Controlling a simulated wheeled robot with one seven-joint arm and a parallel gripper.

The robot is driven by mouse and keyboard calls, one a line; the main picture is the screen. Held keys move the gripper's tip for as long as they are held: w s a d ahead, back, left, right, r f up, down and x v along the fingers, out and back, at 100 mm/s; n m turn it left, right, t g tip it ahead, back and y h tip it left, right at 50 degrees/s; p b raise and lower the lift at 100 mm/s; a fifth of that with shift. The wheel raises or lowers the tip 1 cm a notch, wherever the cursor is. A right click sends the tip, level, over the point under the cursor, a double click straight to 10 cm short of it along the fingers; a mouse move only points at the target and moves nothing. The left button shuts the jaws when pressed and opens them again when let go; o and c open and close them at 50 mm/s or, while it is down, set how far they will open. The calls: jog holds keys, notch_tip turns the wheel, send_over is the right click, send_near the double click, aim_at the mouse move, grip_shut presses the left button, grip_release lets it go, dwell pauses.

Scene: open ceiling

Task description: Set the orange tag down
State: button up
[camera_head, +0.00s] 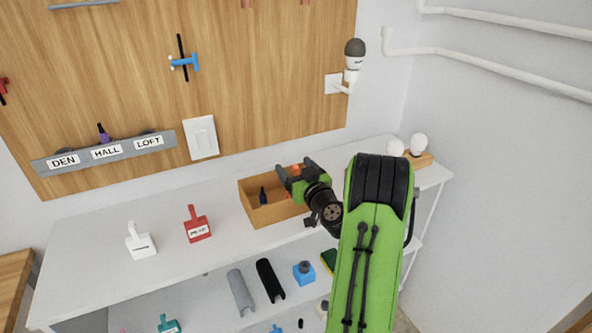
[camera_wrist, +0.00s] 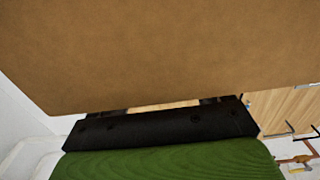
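My gripper (camera_head: 297,172) is at the right end of an open brown wooden box (camera_head: 277,214) on the white shelf. A small orange patch, which I take for the orange tag (camera_head: 295,169), shows between its dark fingers. The gripper appears shut on it. Most of the tag is hidden. In the wrist view, a large brown surface (camera_wrist: 160,50) fills the top and hides the fingertips. I cannot tell what this surface is. The tag's height over the box and any contact with it cannot be made out.
A dark bottle-like item (camera_head: 263,195) is in the box. White bulbs (camera_head: 418,144) stand at the back right. Several items are on the lower shelf.

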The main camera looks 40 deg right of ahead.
jog(key=shift+o, duration=0.7)
jog(key=shift+f, duration=0.35)
jog(key=shift+r+p, duration=0.2)
jog(key=shift+p, duration=0.15)
jog(key=b+v, duration=0.5)
jog(key=v, duration=0.6)
jog(key=a+f+n+g+y, duration=0.2)
jog(key=a+n+g+y, duration=0.25)
jog(key=a, duration=0.85)
jog(key=a+f+n+g+y, duration=0.1)
jog(key=a+n+g+y, duration=0.3)
jog(key=a, duration=0.9)
jog(key=s+a+m+g+h, duration=0.2)
jog(key=s+m, duration=0.3)
jog(key=s, duration=1.1)
jog(key=shift+r+g+h, duration=0.4)
jog(key=shift+g+h, duration=0.15)
jog(key=shift+h, duration=0.1)
